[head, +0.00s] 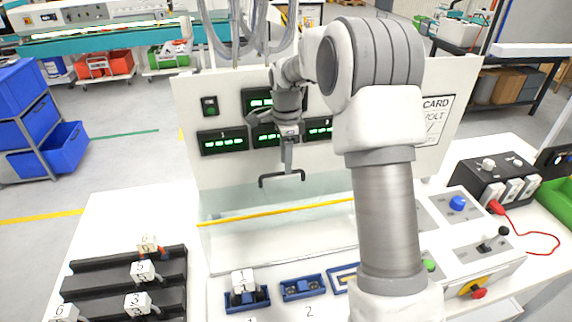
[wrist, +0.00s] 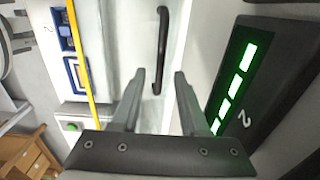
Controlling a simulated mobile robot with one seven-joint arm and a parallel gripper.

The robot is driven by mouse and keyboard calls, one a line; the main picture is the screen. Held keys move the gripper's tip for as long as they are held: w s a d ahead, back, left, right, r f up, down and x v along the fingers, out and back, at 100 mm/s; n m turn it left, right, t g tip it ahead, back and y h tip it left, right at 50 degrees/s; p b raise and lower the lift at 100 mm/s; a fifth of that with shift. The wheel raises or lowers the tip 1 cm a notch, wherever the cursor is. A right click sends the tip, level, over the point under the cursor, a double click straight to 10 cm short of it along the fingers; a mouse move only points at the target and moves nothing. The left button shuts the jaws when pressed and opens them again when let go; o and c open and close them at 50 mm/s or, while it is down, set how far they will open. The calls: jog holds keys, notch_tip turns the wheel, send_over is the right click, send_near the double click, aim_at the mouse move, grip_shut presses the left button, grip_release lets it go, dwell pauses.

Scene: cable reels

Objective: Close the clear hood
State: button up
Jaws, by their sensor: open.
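The clear hood (head: 235,195) is a see-through panel in front of the white back panel, with a yellow strip (head: 275,213) along its edge. A black bar handle (head: 265,182) shows near the middle of the hood. In the wrist view the handle (wrist: 162,50) stands upright in the picture, and the yellow strip (wrist: 83,55) runs to its left. My gripper (head: 287,168) is open and empty, close to the handle in the head view. In the wrist view its fingertips (wrist: 160,74) point toward the handle's lower end, which shows between them. I cannot tell whether they touch it.
Blue holders (head: 302,288) sit on the bench below the hood, one carrying a piece marked 1 (head: 243,282). A black rack (head: 120,285) with numbered blocks is at left. Control boxes (head: 480,240) are at right. Green-lit displays (head: 222,141) are on the back panel.

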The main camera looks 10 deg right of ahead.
jog(key=shift+f, duration=1.1)
grip_shut()
jog(key=shift+r, duration=0.1)
dwell(0.6)
